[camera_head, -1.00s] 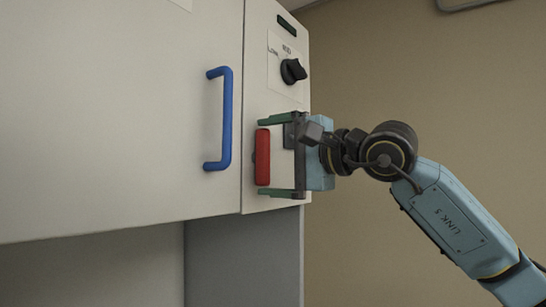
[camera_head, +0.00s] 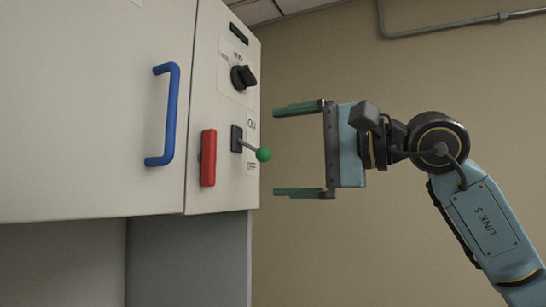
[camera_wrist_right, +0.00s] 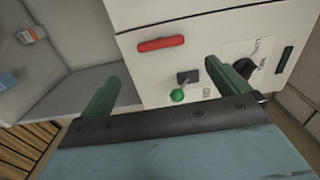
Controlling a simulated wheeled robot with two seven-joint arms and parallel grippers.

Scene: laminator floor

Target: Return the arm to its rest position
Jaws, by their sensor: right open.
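My right gripper (camera_head: 300,150) is open and empty in the head view, its two green fingers apart and pointing left at the cabinet. It stands to the right of the control panel, clear of it. The fingers also show in the right wrist view (camera_wrist_right: 165,85). A toggle lever with a green ball (camera_head: 263,154) sticks out from the panel between the ON and OFF marks; the ball also shows in the wrist view (camera_wrist_right: 177,95). A red handle (camera_head: 208,158) is left of the lever. My left gripper is in neither view.
The pale cabinet (camera_head: 75,90) fills the left side, with a blue door handle (camera_head: 166,115). A black knob (camera_head: 243,77) sits above the lever. A beige wall (camera_head: 330,60) is behind, with a pipe (camera_head: 450,27) at upper right. The space around my right gripper looks free.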

